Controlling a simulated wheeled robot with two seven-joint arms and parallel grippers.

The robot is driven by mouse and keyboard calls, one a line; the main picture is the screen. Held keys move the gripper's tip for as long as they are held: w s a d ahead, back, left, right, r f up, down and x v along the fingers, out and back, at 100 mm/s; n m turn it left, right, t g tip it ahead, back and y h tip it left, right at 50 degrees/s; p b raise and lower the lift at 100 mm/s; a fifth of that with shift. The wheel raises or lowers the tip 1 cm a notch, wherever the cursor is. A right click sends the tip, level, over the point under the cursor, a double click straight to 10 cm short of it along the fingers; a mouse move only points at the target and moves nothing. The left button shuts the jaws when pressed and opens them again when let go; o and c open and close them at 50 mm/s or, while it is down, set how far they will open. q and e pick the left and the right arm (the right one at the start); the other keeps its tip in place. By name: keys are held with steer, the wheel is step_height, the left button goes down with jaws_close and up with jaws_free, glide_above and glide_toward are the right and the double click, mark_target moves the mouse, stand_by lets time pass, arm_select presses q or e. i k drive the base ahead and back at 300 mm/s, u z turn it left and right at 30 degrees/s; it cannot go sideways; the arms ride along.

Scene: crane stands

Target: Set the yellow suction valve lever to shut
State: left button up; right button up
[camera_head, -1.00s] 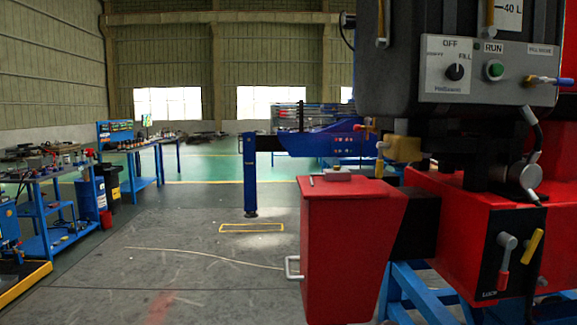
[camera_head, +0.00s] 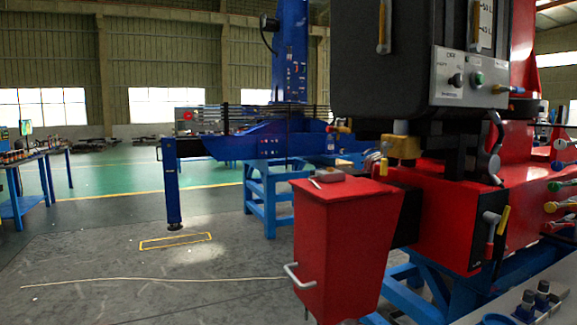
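A short yellow lever (camera_head: 503,220) sits tilted on a black plate on the side of the red housing (camera_head: 440,218), at the right of the head view. Beside it on the same plate is a grey lever with a red grip (camera_head: 490,235). A yellow block-shaped fitting (camera_head: 403,146) sits under the black tank (camera_head: 390,70), with small yellowish parts near it. No legible label shows which yellow part is the suction valve lever. The lever's open or shut position cannot be read. Neither of my grippers is in view.
Several coloured-knob levers (camera_head: 560,185) are at the right edge. A grey surface with dark fittings (camera_head: 540,300) is at the lower right. Open floor lies left.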

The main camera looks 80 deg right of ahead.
mark_target(384, 161)
steer(key=z, duration=2.65)
